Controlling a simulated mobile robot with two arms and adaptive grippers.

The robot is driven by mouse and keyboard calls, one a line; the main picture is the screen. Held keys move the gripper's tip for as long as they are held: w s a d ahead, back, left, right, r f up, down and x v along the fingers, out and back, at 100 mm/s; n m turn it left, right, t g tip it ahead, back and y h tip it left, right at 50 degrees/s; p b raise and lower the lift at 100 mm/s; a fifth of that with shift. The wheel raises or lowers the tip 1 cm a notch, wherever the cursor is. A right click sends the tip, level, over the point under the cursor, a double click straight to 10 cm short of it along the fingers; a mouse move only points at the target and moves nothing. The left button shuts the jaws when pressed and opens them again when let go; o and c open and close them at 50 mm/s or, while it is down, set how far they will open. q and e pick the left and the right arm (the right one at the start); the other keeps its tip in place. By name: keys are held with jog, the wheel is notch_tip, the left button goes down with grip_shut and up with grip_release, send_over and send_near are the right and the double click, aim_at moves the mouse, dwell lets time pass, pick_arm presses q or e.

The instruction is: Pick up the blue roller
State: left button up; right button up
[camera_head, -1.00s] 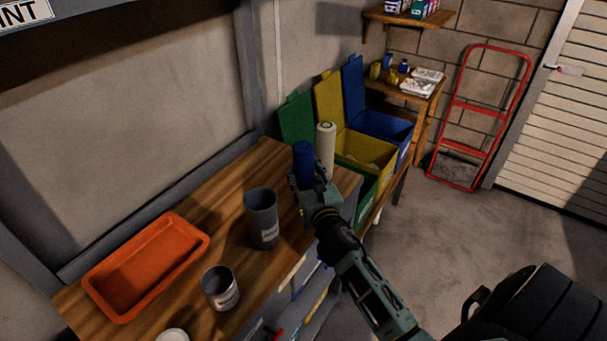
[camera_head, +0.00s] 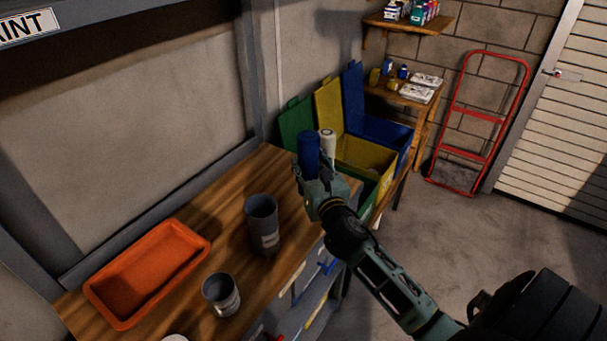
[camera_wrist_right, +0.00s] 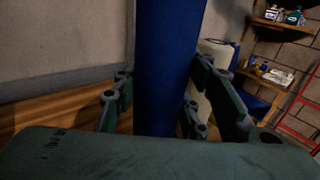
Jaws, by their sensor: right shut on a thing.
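The blue roller (camera_head: 308,152) stands upright near the far right end of the wooden bench in the head view. My right gripper (camera_head: 313,177) is shut around it. In the right wrist view the blue roller (camera_wrist_right: 168,70) rises between the two fingers of my right gripper (camera_wrist_right: 160,105). Its lower end is hidden behind the gripper, so I cannot tell whether it touches the bench. A white roller (camera_head: 328,147) stands just right of and behind the blue one. My left gripper is not in view.
A grey cup (camera_head: 262,222), a smaller grey can (camera_head: 221,294) and an orange tray (camera_head: 197,239) are on the wooden bench (camera_head: 215,205). Green, yellow (camera_head: 366,154) and blue bins stand beyond the bench's end. A red hand truck (camera_head: 484,112) leans at the back wall.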

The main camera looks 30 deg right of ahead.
jog(key=s+d+r, duration=0.4)
jog(key=d+r, duration=0.2)
jog(key=d, duration=0.3)
jog(key=shift+d+b, duration=0.3)
jog(key=shift+d, duration=0.1)
dwell(0.4)
